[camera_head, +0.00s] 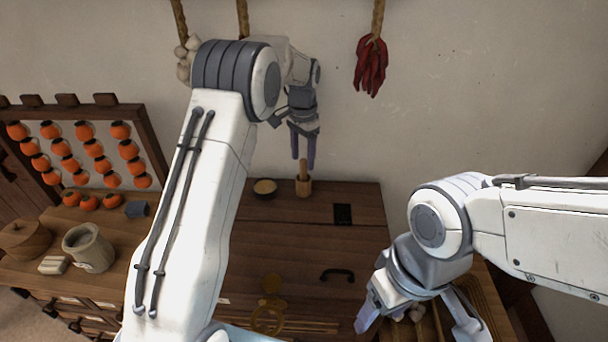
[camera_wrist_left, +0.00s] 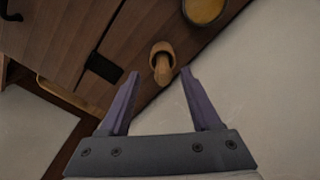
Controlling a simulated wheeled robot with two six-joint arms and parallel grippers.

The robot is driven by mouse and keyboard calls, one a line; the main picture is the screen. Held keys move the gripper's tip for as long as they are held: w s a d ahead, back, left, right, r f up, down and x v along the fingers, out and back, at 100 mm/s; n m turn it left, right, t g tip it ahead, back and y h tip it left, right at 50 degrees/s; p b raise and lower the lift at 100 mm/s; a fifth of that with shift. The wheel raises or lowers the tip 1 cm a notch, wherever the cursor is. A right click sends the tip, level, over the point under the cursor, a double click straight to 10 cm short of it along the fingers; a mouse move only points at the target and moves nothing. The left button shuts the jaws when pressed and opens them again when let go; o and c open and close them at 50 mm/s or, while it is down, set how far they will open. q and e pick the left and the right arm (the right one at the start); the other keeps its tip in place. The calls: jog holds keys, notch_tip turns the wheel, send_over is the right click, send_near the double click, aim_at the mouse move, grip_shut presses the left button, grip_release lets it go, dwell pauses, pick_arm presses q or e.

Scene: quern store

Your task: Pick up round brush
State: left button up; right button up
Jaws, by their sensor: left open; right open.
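A small wooden piece with an upright handle and a wider round base, which looks like the round brush (camera_head: 303,187), stands on the brown wooden chest top near the wall. My left gripper (camera_head: 303,158) is open, pointing down with its fingertips just above the handle. In the left wrist view the brush (camera_wrist_left: 162,52) appears between and just beyond the open fingertips (camera_wrist_left: 160,71), with the handle toward the camera. I cannot tell whether the fingers touch it. My right gripper (camera_head: 418,322) is open at the lower right, far from the brush.
A small yellowish bowl (camera_head: 265,188) stands just left of the brush, and a dark plate (camera_head: 343,214) lies to its right. The wall rises close behind. Red peppers (camera_head: 371,66) hang above right. A mortar-like pot (camera_head: 88,248) stands on the left counter.

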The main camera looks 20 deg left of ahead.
aim_at(303, 169)
pick_arm(q)
jog(key=f+p, duration=0.2)
jog(key=f, duration=0.2)
jog(key=shift+w+p, duration=0.35)
jog(key=shift+p, duration=0.05)
jog(key=shift+f, duration=0.7)
grip_shut()
